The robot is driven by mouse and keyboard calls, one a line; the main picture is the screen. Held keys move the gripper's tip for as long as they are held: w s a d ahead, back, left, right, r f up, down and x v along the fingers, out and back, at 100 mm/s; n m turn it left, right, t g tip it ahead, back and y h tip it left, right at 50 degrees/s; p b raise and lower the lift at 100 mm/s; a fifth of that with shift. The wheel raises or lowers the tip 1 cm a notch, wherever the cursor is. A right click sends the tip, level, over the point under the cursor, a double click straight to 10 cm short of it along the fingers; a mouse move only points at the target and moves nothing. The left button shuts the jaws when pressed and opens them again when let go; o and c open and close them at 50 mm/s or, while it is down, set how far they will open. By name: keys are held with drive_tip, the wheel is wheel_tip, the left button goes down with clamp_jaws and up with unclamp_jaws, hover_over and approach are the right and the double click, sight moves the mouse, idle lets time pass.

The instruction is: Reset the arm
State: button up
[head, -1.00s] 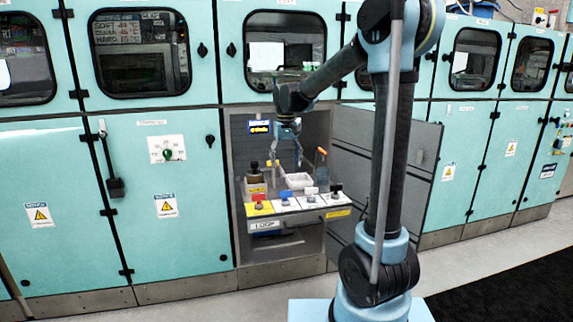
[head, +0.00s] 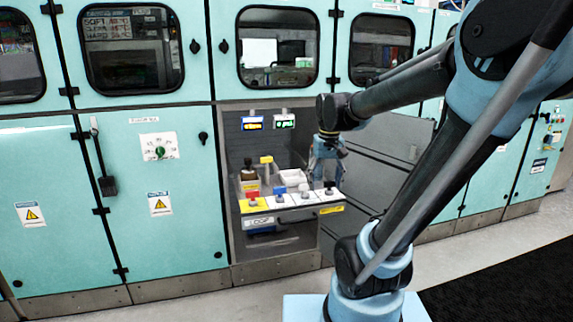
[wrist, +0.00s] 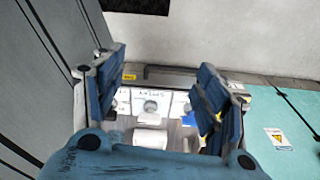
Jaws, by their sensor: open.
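My gripper (head: 326,165) hangs at the right front of the open cabinet bay in the head view, pointing down. In the wrist view my gripper (wrist: 160,95) is open, its two blue fingers wide apart with nothing held between them. My arm runs from the lower right up and back left to the bay.
The bay holds a shelf with a coloured front (head: 290,203), a white tray (head: 291,178), a dark-topped bottle (head: 249,176) and small display signs (head: 252,123). An open grey door (head: 385,160) stands right of the bay. Teal cabinets (head: 150,215) line the wall; floor in front is clear.

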drive_tip(key=s+d+f, duration=0.3)
drive_tip(key=s+f, duration=0.2)
drive_tip(key=s, duration=0.2)
drive_tip(key=s+d+f+m+t, duration=0.1)
drive_tip(key=s+d+f, duration=0.2)
drive_tip(key=s+f, duration=0.3)
drive_tip(key=shift+s+d+f, duration=0.15)
drive_tip(key=shift+s+d, duration=0.15)
drive_tip(key=shift+s, duration=0.35)
drive_tip(key=shift+w, duration=0.1)
drive_tip(key=shift+w+f, duration=0.2)
drive_tip(key=shift+w, duration=0.15)
